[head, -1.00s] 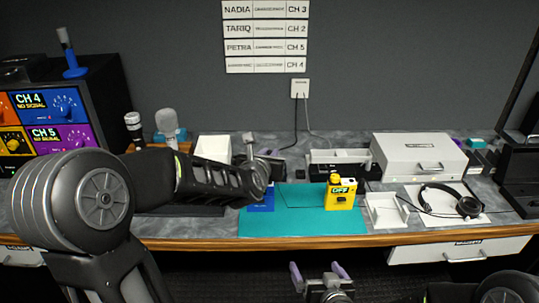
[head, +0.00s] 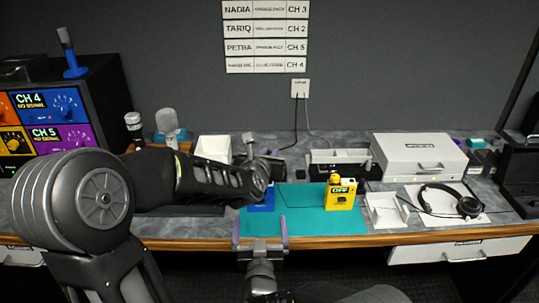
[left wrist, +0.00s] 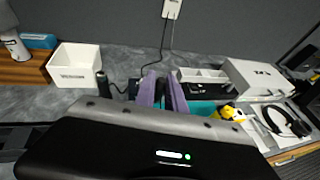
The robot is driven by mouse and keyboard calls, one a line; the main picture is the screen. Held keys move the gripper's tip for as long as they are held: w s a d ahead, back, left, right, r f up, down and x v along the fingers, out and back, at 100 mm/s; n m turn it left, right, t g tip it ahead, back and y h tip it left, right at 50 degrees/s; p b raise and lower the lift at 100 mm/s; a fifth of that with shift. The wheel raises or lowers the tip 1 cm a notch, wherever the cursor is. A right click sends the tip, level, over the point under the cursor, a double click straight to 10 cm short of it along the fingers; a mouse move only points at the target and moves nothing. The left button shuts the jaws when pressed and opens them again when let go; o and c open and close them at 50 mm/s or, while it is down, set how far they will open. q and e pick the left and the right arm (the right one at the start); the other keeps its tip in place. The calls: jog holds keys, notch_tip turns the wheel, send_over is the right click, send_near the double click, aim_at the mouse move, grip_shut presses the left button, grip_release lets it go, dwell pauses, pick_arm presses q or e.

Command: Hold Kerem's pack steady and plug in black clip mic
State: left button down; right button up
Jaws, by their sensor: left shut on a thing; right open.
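A blue pack (head: 262,202) stands on the left part of a teal mat (head: 305,222). My left gripper (head: 268,172) reaches down to it from above. The gripper is shut on the blue pack, with the grip partly hidden by my arm. In the left wrist view its purple fingers (left wrist: 163,92) are close together, and my wrist housing covers what lies below. My right gripper (head: 260,232) is open and empty, fingers wide apart, at the table's front edge just in front of the blue pack. I cannot make out the black clip mic for certain.
A yellow pack (head: 341,196) marked OFF stands on the mat's right part. Right of it are a small white tray (head: 384,214) and headphones (head: 450,200). Behind are a divided white tray (head: 322,160) and a white case (head: 418,155). The mat between the packs is clear.

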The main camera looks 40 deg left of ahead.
aim_at(260, 200)
jog(key=shift+x, duration=6)
jog(key=shift+c, duration=0.2)
jog(key=shift+o, duration=0.2)
jog(key=shift+c, duration=0.2)
jog(key=c, duration=1.6)
